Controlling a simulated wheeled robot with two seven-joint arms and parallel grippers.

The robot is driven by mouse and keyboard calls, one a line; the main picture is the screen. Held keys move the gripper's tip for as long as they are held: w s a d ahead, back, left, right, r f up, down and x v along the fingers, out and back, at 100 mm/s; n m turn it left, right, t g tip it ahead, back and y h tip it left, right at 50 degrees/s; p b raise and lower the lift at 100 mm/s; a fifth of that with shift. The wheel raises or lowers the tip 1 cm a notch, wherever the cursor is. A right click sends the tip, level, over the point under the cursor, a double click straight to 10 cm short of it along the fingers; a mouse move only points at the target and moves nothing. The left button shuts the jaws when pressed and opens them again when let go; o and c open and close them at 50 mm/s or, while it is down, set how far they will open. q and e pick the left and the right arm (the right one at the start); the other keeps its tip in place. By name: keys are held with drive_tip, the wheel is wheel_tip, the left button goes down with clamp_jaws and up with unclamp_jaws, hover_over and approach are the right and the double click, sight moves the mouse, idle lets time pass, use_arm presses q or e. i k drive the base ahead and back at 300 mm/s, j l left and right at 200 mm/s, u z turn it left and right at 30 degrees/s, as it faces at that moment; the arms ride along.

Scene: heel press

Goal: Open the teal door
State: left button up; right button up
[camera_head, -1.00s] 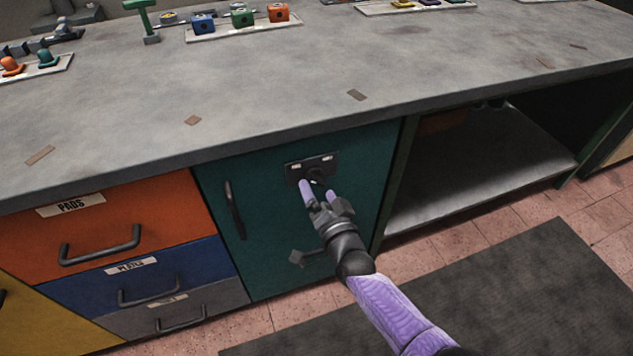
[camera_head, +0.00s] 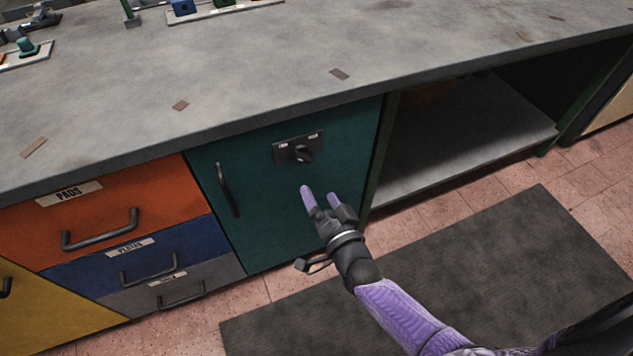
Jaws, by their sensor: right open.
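The teal door (camera_head: 265,205) is shut in the front of the workbench, between the drawers and an open shelf bay. It has a dark vertical bar handle (camera_head: 228,190) near its left edge. My left gripper is not in view.
An orange drawer (camera_head: 110,205), a blue drawer (camera_head: 190,248) and a grey drawer (camera_head: 210,280) are shut left of the door. The open bay (camera_head: 455,150) is to the right. A dark mat (camera_head: 450,275) lies on the tiled floor. The worktop (camera_head: 260,70) overhangs the door.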

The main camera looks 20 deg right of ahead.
sight(251, 180)
drive_tip(key=k, duration=1)
